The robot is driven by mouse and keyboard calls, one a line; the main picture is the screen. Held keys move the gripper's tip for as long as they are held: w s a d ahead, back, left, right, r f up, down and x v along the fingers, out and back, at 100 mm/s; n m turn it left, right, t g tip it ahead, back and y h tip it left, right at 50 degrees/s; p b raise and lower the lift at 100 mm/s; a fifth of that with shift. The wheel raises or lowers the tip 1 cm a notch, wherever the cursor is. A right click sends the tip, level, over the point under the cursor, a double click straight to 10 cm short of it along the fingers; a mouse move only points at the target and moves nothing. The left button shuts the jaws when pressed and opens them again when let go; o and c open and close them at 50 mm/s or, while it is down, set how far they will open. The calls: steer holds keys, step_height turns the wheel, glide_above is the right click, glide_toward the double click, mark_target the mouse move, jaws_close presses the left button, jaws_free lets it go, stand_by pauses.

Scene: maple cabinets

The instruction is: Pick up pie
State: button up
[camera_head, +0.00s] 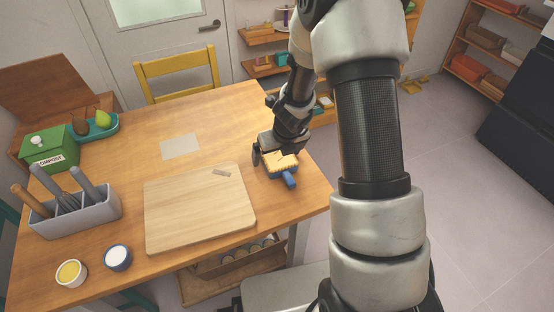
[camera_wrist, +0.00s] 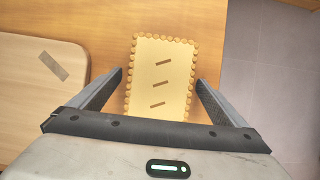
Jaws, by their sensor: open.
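My gripper (camera_wrist: 159,82) is open, one finger on each side of the pie, with small gaps showing. It also shows in the head view (camera_head: 275,158), above the pie.
A cutting board (camera_head: 200,208) lies just left of the pie. The table's right edge (camera_wrist: 223,45) is close by. A grey utensil holder (camera_head: 75,215), a green compost box (camera_head: 48,150), a blue tray (camera_head: 98,133) and two small bowls stand farther left. A yellow chair (camera_head: 178,68) is behind.

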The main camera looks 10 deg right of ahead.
steer(key=c, duration=1.5)
